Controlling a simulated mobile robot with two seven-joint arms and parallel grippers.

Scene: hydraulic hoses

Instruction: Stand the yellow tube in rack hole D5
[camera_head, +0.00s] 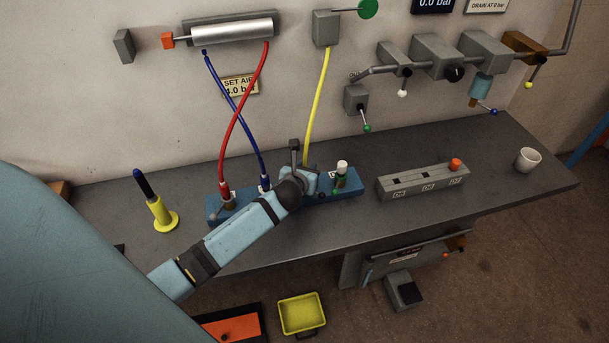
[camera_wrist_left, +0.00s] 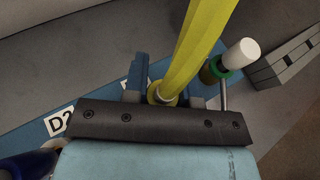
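The yellow tube (camera_head: 318,105) hangs from a grey wall block and runs down behind my left gripper (camera_head: 311,177). In the left wrist view the yellow tube (camera_wrist_left: 188,55) runs down to a ringed lower end between the fingers of my left gripper (camera_wrist_left: 165,88), which appear closed around it. The blue rack (camera_head: 322,195) lies under the gripper. A label reading D2 shows on the rack in the wrist view (camera_wrist_left: 92,115). My right gripper is out of view.
Red (camera_head: 228,135) and blue (camera_head: 232,100) hoses stand in the rack's left part. A white-topped green fitting (camera_head: 341,175) stands at its right end. A grey block (camera_head: 423,183) and white cup (camera_head: 527,160) are farther right, a yellow stand (camera_head: 161,214) left. Front bench surface is clear.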

